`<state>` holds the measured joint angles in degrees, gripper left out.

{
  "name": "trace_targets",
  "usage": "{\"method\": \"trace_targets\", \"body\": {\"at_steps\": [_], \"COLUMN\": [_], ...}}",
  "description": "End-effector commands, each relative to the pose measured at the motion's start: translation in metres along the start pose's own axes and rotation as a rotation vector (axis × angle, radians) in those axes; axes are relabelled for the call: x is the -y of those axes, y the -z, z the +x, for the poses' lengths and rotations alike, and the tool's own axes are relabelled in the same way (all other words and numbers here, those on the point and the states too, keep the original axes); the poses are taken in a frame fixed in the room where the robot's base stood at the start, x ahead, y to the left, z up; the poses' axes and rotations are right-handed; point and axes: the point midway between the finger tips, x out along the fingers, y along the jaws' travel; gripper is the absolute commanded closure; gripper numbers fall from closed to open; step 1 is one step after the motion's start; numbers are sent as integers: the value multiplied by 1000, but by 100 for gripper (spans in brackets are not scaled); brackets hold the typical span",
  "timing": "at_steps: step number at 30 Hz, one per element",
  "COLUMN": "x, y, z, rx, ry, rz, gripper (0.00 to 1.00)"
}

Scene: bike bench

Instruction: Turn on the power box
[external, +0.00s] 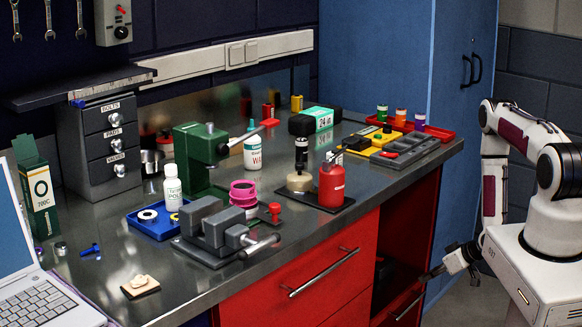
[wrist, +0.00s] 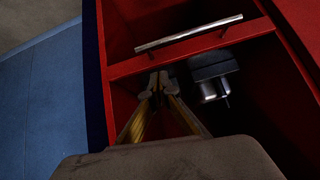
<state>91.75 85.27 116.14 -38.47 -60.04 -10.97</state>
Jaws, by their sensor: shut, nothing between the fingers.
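My gripper (external: 426,276) is low at the right, far from that box, by the open compartment of the red cabinet. In the wrist view its fingertips (wrist: 154,84) are together and empty, in front of the red cabinet's dark interior. The grey wall box does not show in the wrist view.
A dark object with a metallic cylinder (wrist: 212,80) sits inside the red cabinet, right of my fingertips. A drawer handle (wrist: 190,34) is close above. The bench top (external: 300,225) is crowded with a vise, bottles and trays. A blue cabinet (external: 375,60) stands behind.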

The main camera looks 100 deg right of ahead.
Motion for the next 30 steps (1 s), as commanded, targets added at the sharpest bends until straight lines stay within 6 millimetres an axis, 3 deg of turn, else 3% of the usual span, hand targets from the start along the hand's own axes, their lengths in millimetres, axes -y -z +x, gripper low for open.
{"method": "trace_targets", "body": {"at_steps": [9, 15, 21, 30], "x": [-4, -4, -5, -6], "y": [69, 99, 112, 113], "z": [-3, -12, -17, -18], "rx": [-256, -374, -426, -430], "ry": [-3, -9, -18, -21], "rz": [-66, -89, -98, -104], "gripper": [100, 100, 100, 100]}}
